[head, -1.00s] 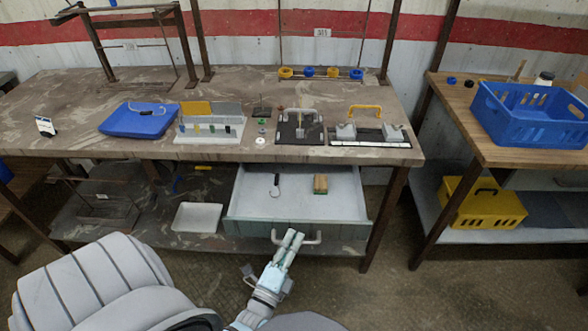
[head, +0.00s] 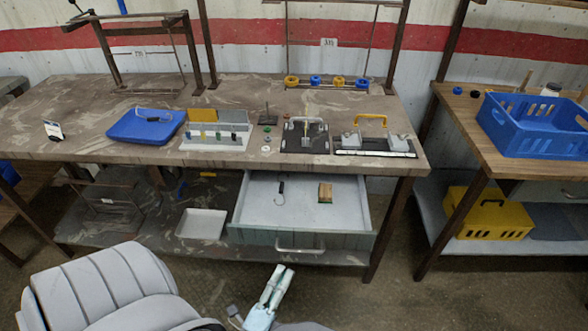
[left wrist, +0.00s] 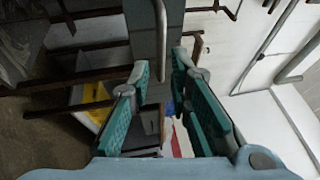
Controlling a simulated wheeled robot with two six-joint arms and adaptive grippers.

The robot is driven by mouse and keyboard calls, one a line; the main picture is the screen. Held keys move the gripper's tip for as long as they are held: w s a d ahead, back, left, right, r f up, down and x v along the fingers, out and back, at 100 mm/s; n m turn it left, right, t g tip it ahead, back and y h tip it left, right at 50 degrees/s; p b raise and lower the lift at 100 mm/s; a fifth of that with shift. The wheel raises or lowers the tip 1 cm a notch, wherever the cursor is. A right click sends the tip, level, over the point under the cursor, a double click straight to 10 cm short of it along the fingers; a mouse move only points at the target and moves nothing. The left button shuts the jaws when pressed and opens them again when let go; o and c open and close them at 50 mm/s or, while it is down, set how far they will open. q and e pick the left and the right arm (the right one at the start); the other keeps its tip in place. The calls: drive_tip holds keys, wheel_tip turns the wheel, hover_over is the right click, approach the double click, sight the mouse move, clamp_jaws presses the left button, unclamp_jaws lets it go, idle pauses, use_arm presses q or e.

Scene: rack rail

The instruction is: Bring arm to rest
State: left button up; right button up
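My left gripper (head: 278,278) is in the lower middle of the head view, in front of the open drawer (head: 300,214) under the bench. Its tips are below the drawer handle (head: 300,250) in the picture and apart from it. In the left wrist view my left gripper (left wrist: 163,88) shows its two teal-padded fingers spread, with nothing held between them. My right gripper is not in view.
The drawer stands pulled out, holding a dark hooked tool (head: 281,192) and a wood-coloured block (head: 325,193). The bench (head: 90,95) carries a blue tray (head: 146,127) and several fixtures. A side table (head: 450,110) holds a blue crate (head: 535,125). Floor shows in front of the drawer.

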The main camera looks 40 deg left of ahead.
use_arm(q)
drive_tip(key=v, duration=0.3)
drive_tip(key=shift+s+d, duration=0.1)
drive_tip(key=shift+s, duration=0.2)
